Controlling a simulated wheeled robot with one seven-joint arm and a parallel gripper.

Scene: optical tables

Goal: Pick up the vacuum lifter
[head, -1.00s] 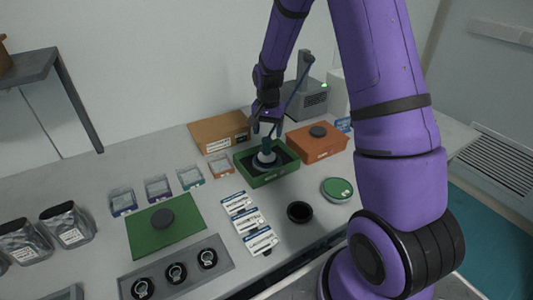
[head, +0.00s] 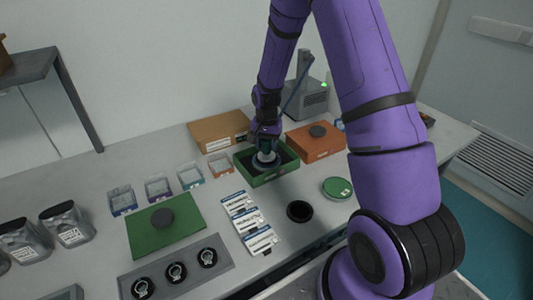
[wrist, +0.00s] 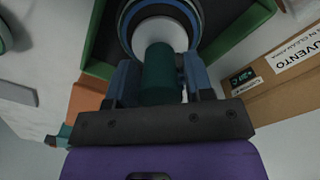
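The vacuum lifter (head: 265,162) has a dark teal upright handle and a round grey-blue disc base. It stands inside the green open box (head: 268,178) on the table. In the wrist view the lifter's handle (wrist: 161,75) is between my two fingers, with the pale ring and dark disc beyond it. My gripper (head: 266,143) is lowered over the handle, and it shows close up in the wrist view (wrist: 162,82). The fingers flank the handle and look open, with narrow gaps beside it. The handle's near end is hidden behind the gripper body.
A cardboard box (head: 218,130) and an orange box (head: 316,143) flank the green box closely. A grey unit (head: 307,99) with a blue hose stands behind.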

